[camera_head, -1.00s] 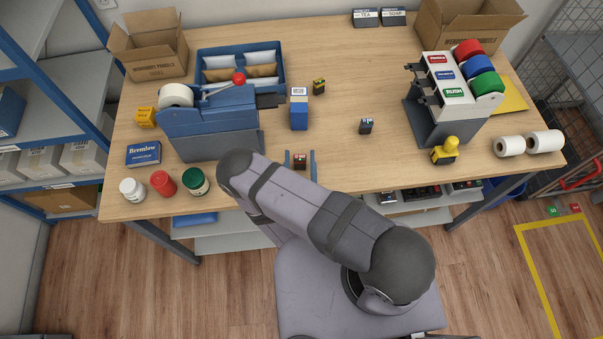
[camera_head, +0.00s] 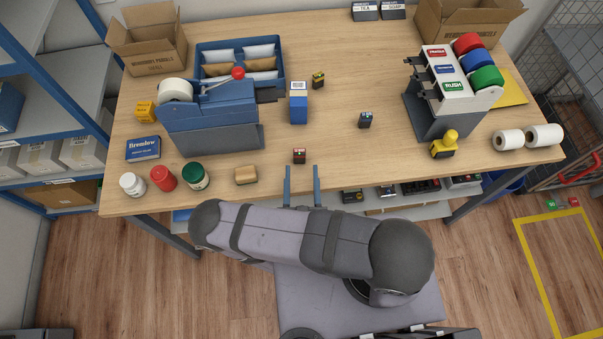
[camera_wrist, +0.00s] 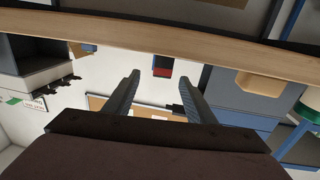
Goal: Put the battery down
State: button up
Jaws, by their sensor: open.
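A small dark battery with a red face (camera_head: 299,157) stands on the wooden counter (camera_head: 330,150) near its front edge. It also shows in the wrist view (camera_wrist: 162,67), just beyond my fingertips. My gripper (camera_head: 302,171) is open and empty at the counter's front edge, its two blue fingers apart. The fingers point toward the battery, with a gap between them and it. Two similar small blocks stand farther back, one dark with a blue face (camera_head: 365,120) and one yellow and black (camera_head: 318,80).
A blue and white box (camera_head: 299,104) stands behind the battery. To the left are a tan block (camera_head: 246,175), several jars (camera_head: 195,177) and a blue tape dispenser (camera_head: 205,130). A yellow-handled stamp (camera_head: 445,144) and a label rack (camera_head: 440,100) are to the right. The counter right of the battery is clear.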

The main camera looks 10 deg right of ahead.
aim_at(298, 155)
jog(key=shift+w, duration=0.15)
jog(key=shift+w+a+r, duration=0.1)
jog(key=shift+w+r, duration=0.15)
jog(key=shift+w, duration=0.7)
jog(key=shift+w+a+r, duration=0.1)
jog(key=shift+w+r, duration=0.1)
jog(key=shift+w, duration=0.75)
jog(key=shift+w+d, duration=0.1)
jog(key=shift+w, duration=0.9)
jog(key=shift+w, duration=0.1)
jog(key=shift+w+d+f+b, duration=0.15)
jog(key=shift+w+d+b, duration=0.1)
jog(key=shift+w, duration=0.7)
jog(key=shift+w+d+f+b, duration=0.1)
jog(key=shift+w+d+b, duration=0.1)
jog(key=shift+w, duration=1.35)
grip_shut()
jog(key=shift+r, duration=0.15)
